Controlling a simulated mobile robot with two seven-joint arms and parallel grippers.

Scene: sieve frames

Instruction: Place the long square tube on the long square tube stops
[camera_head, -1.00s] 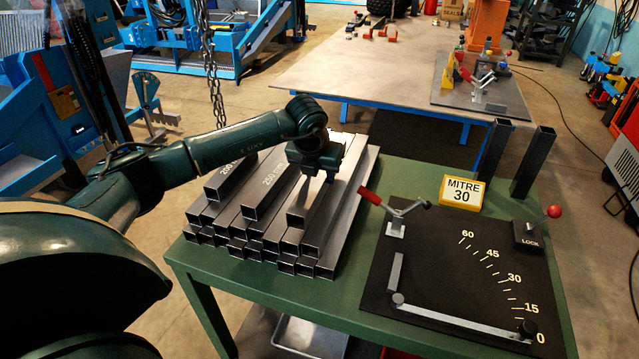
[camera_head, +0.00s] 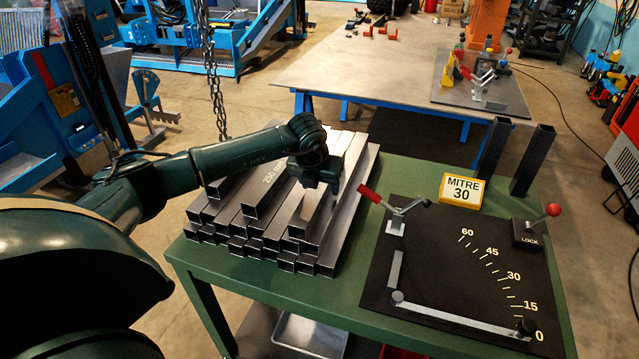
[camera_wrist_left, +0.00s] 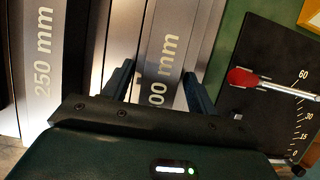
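Grey square tubes (camera_head: 258,200) lie stacked in layers on the green table; some are marked 250 mm, as the left wrist view (camera_wrist_left: 42,65) also shows. My left gripper (camera_head: 322,190) is over the right part of the stack, pointing down at an upper tube (camera_head: 305,222). In the left wrist view its two fingers (camera_wrist_left: 157,88) are apart, one on each side of a tube (camera_wrist_left: 165,40) whose partly hidden marking ends in "00 mm". I cannot tell whether they touch it. Which parts are the tube stops is not clear. My right gripper is not in view.
A black mitre plate (camera_head: 440,250) with a red-handled clamp (camera_head: 395,207), a flat bar (camera_head: 460,318) and a lock lever (camera_head: 540,222) is right of the stack. A yellow "MITRE 30" sign (camera_head: 462,190) and two upright dark posts (camera_head: 532,162) stand behind it.

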